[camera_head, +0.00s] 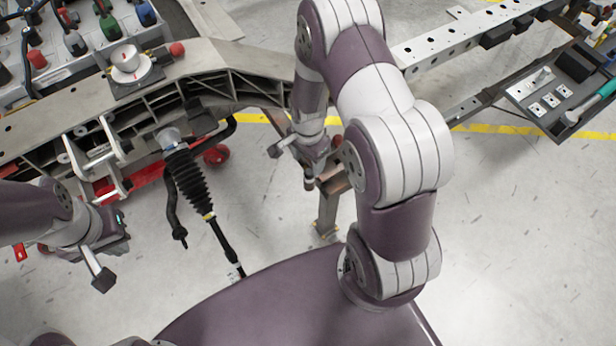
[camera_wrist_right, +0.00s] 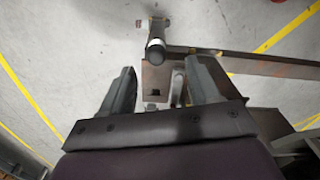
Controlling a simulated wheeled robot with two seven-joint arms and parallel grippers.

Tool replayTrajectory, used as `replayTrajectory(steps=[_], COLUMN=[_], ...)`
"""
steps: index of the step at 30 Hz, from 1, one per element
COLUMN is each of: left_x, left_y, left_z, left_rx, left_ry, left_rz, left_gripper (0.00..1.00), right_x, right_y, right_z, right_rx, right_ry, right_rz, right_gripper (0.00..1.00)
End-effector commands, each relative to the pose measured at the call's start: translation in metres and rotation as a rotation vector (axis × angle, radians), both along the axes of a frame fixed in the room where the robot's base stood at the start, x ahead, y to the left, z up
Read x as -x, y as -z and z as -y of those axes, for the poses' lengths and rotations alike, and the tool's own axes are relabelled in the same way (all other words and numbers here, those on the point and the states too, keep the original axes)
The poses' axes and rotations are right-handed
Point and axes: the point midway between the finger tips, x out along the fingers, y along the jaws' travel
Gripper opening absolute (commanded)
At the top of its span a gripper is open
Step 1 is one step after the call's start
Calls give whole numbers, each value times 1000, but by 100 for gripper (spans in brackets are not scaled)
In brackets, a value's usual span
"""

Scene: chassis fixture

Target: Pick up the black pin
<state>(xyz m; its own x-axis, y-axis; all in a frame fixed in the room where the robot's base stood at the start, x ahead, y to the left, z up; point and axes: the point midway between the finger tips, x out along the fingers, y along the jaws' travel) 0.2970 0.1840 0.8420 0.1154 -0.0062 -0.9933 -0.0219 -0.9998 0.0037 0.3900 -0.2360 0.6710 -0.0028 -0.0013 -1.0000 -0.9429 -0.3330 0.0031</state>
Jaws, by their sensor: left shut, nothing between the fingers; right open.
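My right gripper (camera_head: 296,166) hangs over the end of a brown bracket beside the chassis frame. In the right wrist view its two fingers (camera_wrist_right: 163,88) are apart, with nothing gripped between them. My left gripper (camera_head: 103,281) is shut and empty at the lower left, far from the bracket.
The grey chassis frame (camera_head: 225,58) crosses the upper left. A black ribbed boot with a rod (camera_head: 188,180) hangs between my grippers. A tool tray (camera_head: 545,92) stands at the upper right. Open floor (camera_head: 520,220) lies on the right.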

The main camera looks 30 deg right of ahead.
Motion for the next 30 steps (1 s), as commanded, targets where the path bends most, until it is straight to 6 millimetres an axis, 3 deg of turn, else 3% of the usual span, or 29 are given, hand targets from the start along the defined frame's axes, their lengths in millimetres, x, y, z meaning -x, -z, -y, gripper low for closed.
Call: replayTrajectory(steps=[9, 17, 19, 23, 30], left_x=[0, 0, 0, 0, 0], left_y=[12, 12, 12, 12, 11], left_z=[0, 0, 0, 0, 0], left_rx=[0, 0, 0, 0, 0], left_ry=[0, 0, 0, 0, 0], left_rz=[1, 1, 1, 1, 0], left_gripper=[0, 0, 0, 0, 0], right_x=[5, 4, 4, 4, 4], right_y=[52, 56, 56, 56, 55], right_z=[0, 0, 0, 0, 0], right_rx=[-1, 1, 0, 0, 1], right_ry=[-1, -1, -1, -1, -1], right_rz=[-1, 1, 1, 1, 1], right_gripper=[61, 61, 45, 2, 0])
